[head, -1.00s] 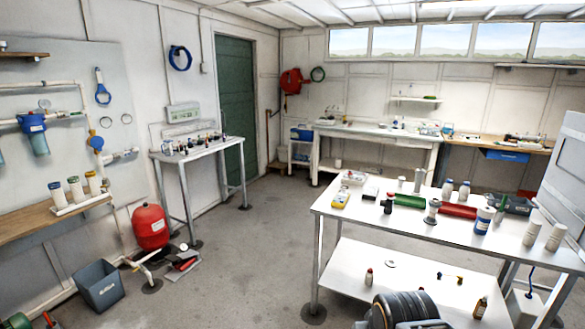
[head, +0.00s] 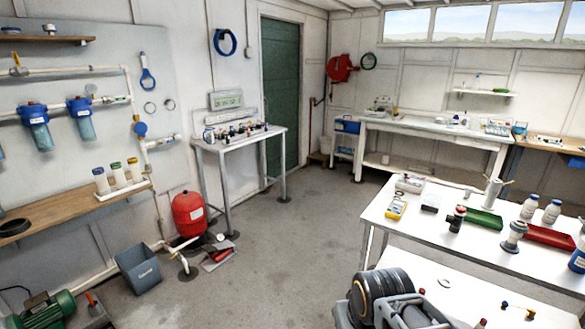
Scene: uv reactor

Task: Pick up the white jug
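I cannot pick out a white jug with certainty in this view. On the white table at the right stand a pale cylinder with thin sticks in it (head: 493,193) and two white bottles (head: 540,209), but none clearly shows a jug's handle or spout. Dark ribbed and grey parts (head: 385,298) at the bottom right look like my own arm. I cannot make out my gripper's fingers, and nothing is seen held.
The white table (head: 410,215) fills the right side. A red tank (head: 189,215) and a grey bin (head: 138,270) stand on the floor at the left. A small metal table (head: 270,136) and a back bench (head: 420,127) line the walls. The middle floor is clear.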

